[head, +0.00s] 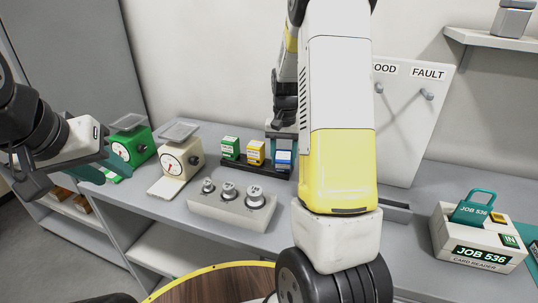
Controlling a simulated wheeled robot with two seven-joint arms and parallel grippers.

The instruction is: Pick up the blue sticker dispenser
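The blue sticker dispenser (283,158) stands at the right end of a dark rack (233,167) on the grey table, beside a yellow dispenser (255,153) and a green one (230,147). My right gripper (282,146) points down over the blue dispenser, with its teal fingers apart, one on either side of its upper part. It looks open; whether a finger touches the dispenser is too small to tell. My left gripper (104,165) is open and empty at the left, in front of the scales.
A green scale (133,143) and a cream scale (181,160) stand at left. A block with several metal weights (231,205) sits in front of the rack. A card reader (477,241) is at right. My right arm hides the middle of the table.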

